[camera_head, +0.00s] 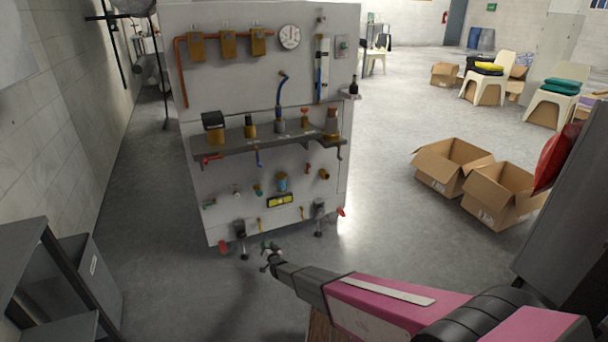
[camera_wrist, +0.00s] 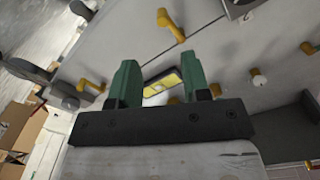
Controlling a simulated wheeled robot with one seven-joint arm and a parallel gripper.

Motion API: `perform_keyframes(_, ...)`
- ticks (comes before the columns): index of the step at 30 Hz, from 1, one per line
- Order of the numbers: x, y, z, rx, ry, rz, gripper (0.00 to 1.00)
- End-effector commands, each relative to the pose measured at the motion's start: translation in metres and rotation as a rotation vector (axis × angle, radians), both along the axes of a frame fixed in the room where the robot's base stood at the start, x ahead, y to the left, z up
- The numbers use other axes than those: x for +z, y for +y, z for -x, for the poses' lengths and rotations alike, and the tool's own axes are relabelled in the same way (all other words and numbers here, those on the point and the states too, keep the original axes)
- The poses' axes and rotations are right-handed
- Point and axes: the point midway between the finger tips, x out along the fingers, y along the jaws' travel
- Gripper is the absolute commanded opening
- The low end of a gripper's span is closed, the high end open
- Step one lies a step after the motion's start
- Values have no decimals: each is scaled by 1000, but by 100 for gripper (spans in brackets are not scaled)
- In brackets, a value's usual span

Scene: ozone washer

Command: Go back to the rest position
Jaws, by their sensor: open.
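My gripper (camera_head: 268,252) is at the end of my pink and grey arm, low in front of the white panel (camera_head: 228,90) in the head view. In the wrist view my gripper (camera_wrist: 164,85) shows two green fingers apart, with nothing held between them. Beyond the fingers is a yellow and black fixture (camera_wrist: 162,84) on the panel; it also shows in the head view (camera_head: 280,200). The fingers appear apart from the panel.
The panel carries a dark shelf (camera_head: 265,143) with several fittings. Two open cardboard boxes (camera_head: 450,165) stand on the floor at right. A grey cabinet (camera_head: 575,230) is at the right edge, and a grey rack (camera_head: 65,280) at lower left. Open floor lies between.

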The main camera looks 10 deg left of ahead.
Motion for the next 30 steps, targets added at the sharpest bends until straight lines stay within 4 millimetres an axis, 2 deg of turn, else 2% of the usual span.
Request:
perform_keyframes(2,9,-9,-2,-8,13,15,43)
perform_keyframes(5,29,-33,-8,-27,56,62,43)
perform_keyframes(8,59,-72,-14,-56,130,136,43)
perform_keyframes(13,116,-156,-14,-106,298,289,43)
perform_keyframes(16,150,-210,-3,-129,410,380,43)
perform_keyframes(20,191,-279,23,-147,564,484,43)
perform_keyframes(23,222,-329,52,-153,683,554,43)
perform_keyframes(26,252,-375,86,-151,801,614,43)
perform_keyframes(30,292,-434,143,-138,969,683,43)
